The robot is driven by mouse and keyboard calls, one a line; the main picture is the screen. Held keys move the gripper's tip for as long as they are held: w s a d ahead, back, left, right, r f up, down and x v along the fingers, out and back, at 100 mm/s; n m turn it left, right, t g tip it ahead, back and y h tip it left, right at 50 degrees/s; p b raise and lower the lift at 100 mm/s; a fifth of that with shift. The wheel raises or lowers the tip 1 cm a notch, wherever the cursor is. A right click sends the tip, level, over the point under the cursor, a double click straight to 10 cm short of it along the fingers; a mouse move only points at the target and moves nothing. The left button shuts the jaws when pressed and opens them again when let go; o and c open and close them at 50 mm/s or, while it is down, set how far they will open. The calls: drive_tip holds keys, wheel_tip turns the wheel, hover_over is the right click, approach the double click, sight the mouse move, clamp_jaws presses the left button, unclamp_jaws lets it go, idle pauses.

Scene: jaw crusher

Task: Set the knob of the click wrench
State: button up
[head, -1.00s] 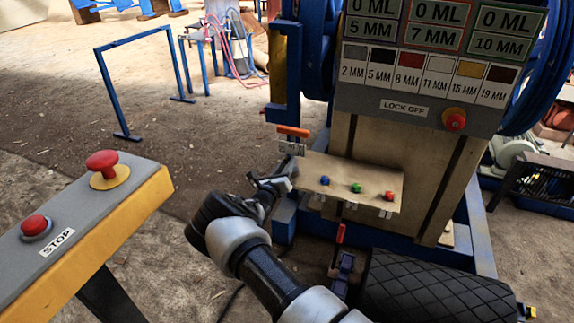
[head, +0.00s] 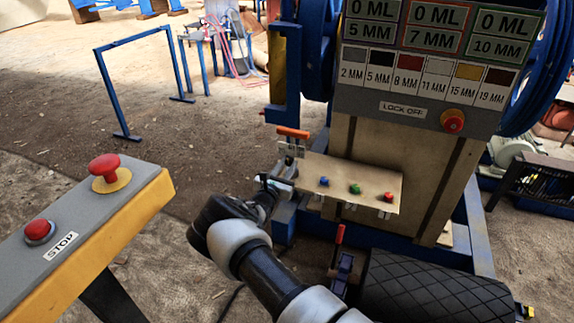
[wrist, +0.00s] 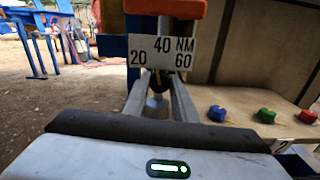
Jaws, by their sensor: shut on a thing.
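The click wrench shows its orange part (head: 293,132) at the left edge of the crusher's front, with a small white label below it. In the wrist view the orange part (wrist: 165,8) is at the top, and the label (wrist: 150,51) reads 40 NM, with 20 and 60 at its sides. Below the label is the dark knob (wrist: 157,83), with a grey part under it. My gripper (head: 287,172) reaches up to it; in the wrist view its two fingers (wrist: 158,100) stand on either side of the knob, shut on it.
A tan shelf (head: 340,197) with blue, green and red knobs lies just right of my gripper. A red-handled lever (head: 340,234) and a black ridged roller (head: 430,290) are lower right. A yellow-grey stop console (head: 110,215) stands left. The floor between is open.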

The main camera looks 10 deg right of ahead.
drive_tip(key=shift+m, duration=1.2)
drive_tip(key=o, duration=1)
drive_tip(key=shift+o, duration=0.2)
drive_tip(key=shift+p, duration=0.3)
drive_tip(key=p+v, duration=0.3)
drive_tip(key=v, duration=1.4)
drive_tip(key=shift+s+p, duration=0.25)
drive_tip(key=shift+p, duration=0.1)
drive_tip(key=shift+a, duration=0.1)
